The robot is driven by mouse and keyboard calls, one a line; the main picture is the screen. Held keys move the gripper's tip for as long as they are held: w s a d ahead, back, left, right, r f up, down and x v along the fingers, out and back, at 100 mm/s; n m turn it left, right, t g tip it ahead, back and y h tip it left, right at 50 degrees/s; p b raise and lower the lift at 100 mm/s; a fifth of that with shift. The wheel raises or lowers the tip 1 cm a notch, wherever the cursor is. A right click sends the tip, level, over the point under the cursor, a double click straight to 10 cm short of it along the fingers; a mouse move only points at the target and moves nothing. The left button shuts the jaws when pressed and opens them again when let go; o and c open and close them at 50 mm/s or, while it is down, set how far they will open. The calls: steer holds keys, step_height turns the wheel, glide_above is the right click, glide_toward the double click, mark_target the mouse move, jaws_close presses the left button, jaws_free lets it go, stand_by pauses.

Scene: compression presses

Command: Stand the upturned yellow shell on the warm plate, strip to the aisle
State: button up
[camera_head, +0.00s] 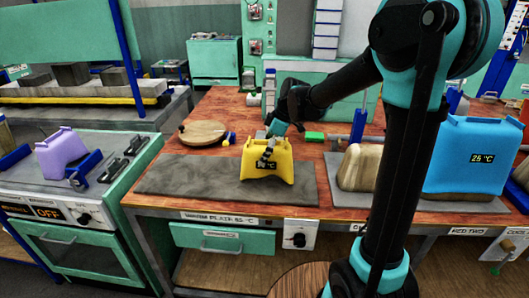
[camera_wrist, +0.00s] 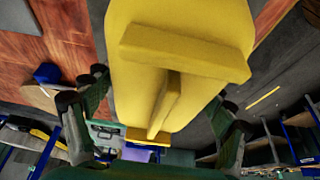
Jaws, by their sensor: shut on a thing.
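The yellow shell (camera_head: 267,170) is upright or nearly so at the grey warm plate (camera_head: 165,175), right of its middle. I cannot tell whether its base touches the plate. My gripper (camera_head: 270,148) is shut on the shell from above and behind. In the wrist view the yellow shell (camera_wrist: 180,65) fills the top middle, with a raised bar and a rib on its face. My gripper's fingers (camera_wrist: 155,103) stand on either side of it. A finger covers part of the shell's front, and I make out no strip on it.
A blue shell (camera_head: 470,155) with a 25 °C strip and a beige block (camera_head: 360,167) stand to the right. A purple shell (camera_head: 62,152) is on the left press. The plate's left half is clear.

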mark_target(335, 219)
steer(key=shift+f, duration=0.45)
steer(key=o, duration=1.5)
steer(key=shift+r, duration=0.1)
steer(key=v, duration=1.1)
steer(key=shift+d+r, duration=0.15)
steer(key=shift+r, duration=0.25)
steer(key=s+d+f+m+t+h, duration=0.1)
steer(key=s+d+f+m, duration=0.5)
steer(key=s+d+f+m+t+h, duration=0.1)
steer(key=s+d+f+m+h, duration=0.1)
steer(key=s+d+f+m, duration=0.3)
steer(key=s+d+f+m+t+h, duration=0.1)
steer(key=s+d+f+m+t, duration=0.1)
steer(key=s+d+f+m, duration=0.4)
steer(key=shift+s+d+f+m+h, duration=0.1)
steer(key=shift+s+d+f, duration=0.25)
steer(key=shift+f, duration=0.2)
steer(key=shift+s+d+f+m+h, duration=0.1)
steer(key=shift+s+d+f, duration=0.25)
steer(key=shift+f, duration=0.25)
steer(key=shift+s+d+f+m+h, duration=0.1)
steer(key=shift+s+d+f, duration=0.25)
steer(key=shift+f, duration=0.2)
